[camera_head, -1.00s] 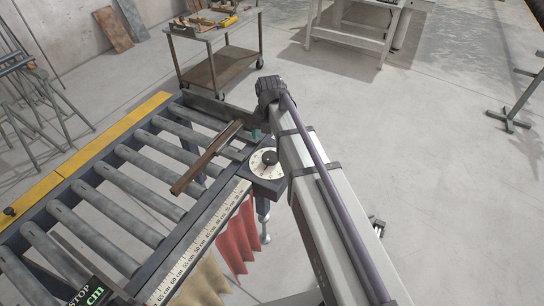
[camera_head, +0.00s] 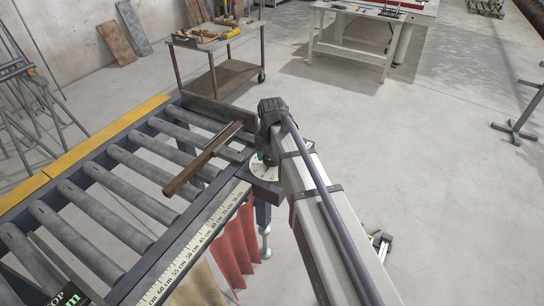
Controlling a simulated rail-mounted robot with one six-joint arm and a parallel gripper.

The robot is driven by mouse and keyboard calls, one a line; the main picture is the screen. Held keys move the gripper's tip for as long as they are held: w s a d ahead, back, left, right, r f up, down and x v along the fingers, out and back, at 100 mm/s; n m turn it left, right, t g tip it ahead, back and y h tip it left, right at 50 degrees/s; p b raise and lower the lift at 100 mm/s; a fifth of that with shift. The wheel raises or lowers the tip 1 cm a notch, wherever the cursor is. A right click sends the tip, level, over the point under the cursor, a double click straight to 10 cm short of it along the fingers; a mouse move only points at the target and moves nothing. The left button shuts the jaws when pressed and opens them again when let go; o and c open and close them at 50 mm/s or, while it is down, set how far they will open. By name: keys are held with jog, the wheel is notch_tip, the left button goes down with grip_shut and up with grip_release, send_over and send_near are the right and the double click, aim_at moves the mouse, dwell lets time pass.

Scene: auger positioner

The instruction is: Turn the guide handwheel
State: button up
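A pale round dial with dark markings (camera_head: 264,167), apparently the guide handwheel, sits on a dark block at the right end of the roller table. My arm covers its upper right part, and its centre is partly hidden. My gripper (camera_head: 261,155) is mostly hidden behind my arm; only a small teal and dark part shows, low over the dial. I cannot tell whether it touches the dial or whether its fingers are open.
The roller table (camera_head: 130,285) carries a cm scale along its near edge. A brown bar (camera_head: 203,158) lies across the rollers beside my arm. Red cloth (camera_head: 236,245) hangs below the dial. A tool cart (camera_head: 215,50) and a white table (camera_head: 355,40) stand behind.

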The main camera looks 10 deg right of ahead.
jog(key=c, duration=0.4)
